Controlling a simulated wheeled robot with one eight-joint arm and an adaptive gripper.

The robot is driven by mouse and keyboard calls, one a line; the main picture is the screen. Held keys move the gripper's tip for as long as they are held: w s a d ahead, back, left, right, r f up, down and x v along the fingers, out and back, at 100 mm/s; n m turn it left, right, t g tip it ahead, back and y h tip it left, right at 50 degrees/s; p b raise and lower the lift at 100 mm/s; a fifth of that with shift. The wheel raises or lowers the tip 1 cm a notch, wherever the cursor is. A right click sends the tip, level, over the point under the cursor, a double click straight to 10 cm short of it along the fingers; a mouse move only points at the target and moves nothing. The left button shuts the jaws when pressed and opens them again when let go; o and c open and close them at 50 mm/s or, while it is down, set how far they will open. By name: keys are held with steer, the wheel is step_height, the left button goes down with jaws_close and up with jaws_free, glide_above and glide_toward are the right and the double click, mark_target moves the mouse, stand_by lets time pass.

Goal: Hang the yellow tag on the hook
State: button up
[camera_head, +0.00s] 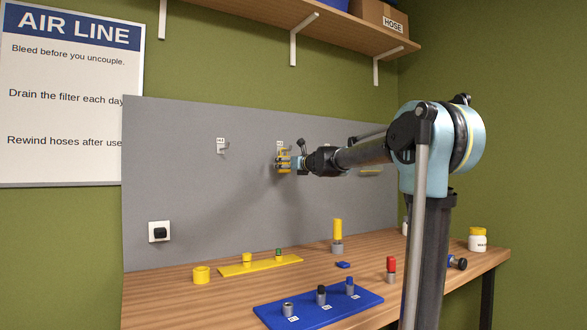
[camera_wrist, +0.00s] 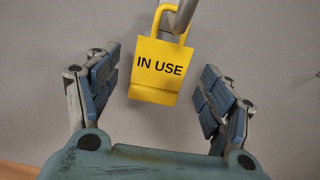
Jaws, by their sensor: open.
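The yellow tag (camera_wrist: 158,68) reads "IN USE" and hangs upright in the wrist view, its top loop around the grey hook (camera_wrist: 184,16). In the head view the tag (camera_head: 284,160) is at the grey panel, partly hidden by my gripper (camera_head: 283,163). In the wrist view my gripper (camera_wrist: 158,92) is open, with one finger on each side of the tag and a gap between each finger and the tag. The hook's base on the panel is mostly hidden in the head view.
A second hook (camera_head: 222,147) is on the grey panel (camera_head: 185,190) to the left. A shelf (camera_head: 340,29) runs above.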

steer(key=shift+x, duration=1.6)
jaws_close()
steer(key=shift+r, duration=0.35)
steer(key=shift+d, duration=0.1)
steer(key=shift+v, duration=1.45)
steer(key=shift+s+d+r, duration=0.3)
steer(key=shift+s+r, duration=0.15)
steer(key=shift+r, duration=0.15)
